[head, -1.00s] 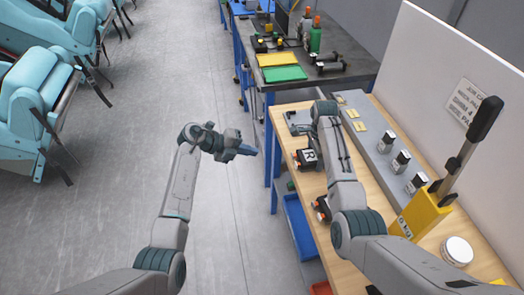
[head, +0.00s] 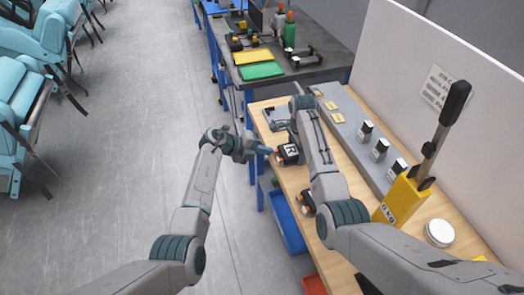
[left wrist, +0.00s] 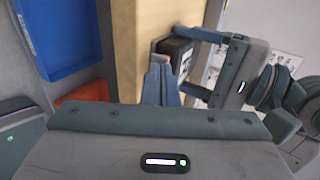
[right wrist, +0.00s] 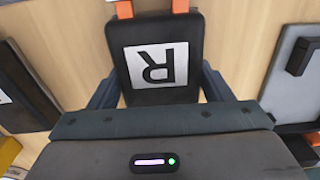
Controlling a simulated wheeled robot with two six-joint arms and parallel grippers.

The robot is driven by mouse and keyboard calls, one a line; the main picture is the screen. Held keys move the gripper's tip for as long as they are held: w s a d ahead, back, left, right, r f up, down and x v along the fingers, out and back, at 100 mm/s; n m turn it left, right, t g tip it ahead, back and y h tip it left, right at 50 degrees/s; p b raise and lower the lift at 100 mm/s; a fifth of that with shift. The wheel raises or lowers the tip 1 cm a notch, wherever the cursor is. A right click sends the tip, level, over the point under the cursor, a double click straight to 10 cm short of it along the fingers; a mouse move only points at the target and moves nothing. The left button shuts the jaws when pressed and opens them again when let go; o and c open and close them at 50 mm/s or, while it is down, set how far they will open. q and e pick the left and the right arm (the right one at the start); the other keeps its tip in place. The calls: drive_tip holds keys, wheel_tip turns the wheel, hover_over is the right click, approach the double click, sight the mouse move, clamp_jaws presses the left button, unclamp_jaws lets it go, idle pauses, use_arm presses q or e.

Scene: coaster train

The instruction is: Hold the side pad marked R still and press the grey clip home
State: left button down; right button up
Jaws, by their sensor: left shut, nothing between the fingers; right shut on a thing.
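The side pad marked R (head: 289,154) is a black block with a white R label, lying on the wooden bench top. My right gripper (right wrist: 160,88) is shut on it, with one finger along each side, and the label shows between them in the right wrist view (right wrist: 156,66). Orange parts (right wrist: 180,5) stick out of the pad's far end. My left gripper (head: 269,150) is shut and empty, its tips close to the pad's outer end; I cannot tell if they touch. The left wrist view shows its closed fingers (left wrist: 161,82) just below the pad (left wrist: 175,48).
Another dark pad with orange parts (head: 307,201) lies nearer on the bench. A grey rail (head: 358,130) with several small blocks runs along the back. A yellow lever tool (head: 403,198) and a round white tin (head: 439,232) stand right. A blue bin (head: 287,222) sits below the bench's edge.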

use_arm(q)
drive_tip(key=shift+w+d, duration=0.15)
drive_tip(key=shift+d, duration=0.4)
drive_tip(key=shift+w+d, duration=0.15)
drive_tip(key=shift+d, duration=0.65)
use_arm(e)
drive_tip(key=shift+a, duration=0.15)
drive_tip(key=shift+s+a, duration=0.1)
use_arm(q)
drive_tip(key=a+f+v, duration=0.1)
drive_tip(key=f+v, duration=0.1)
drive_tip(key=v, duration=1.1)
drive_tip(key=shift+a+r, duration=0.25)
drive_tip(key=shift+a, duration=0.15)
use_arm(e)
drive_tip(key=shift+d, duration=0.2)
use_arm(q)
drive_tip(key=shift+s, duration=0.1)
use_arm(e)
drive_tip(key=o, duration=1.3)
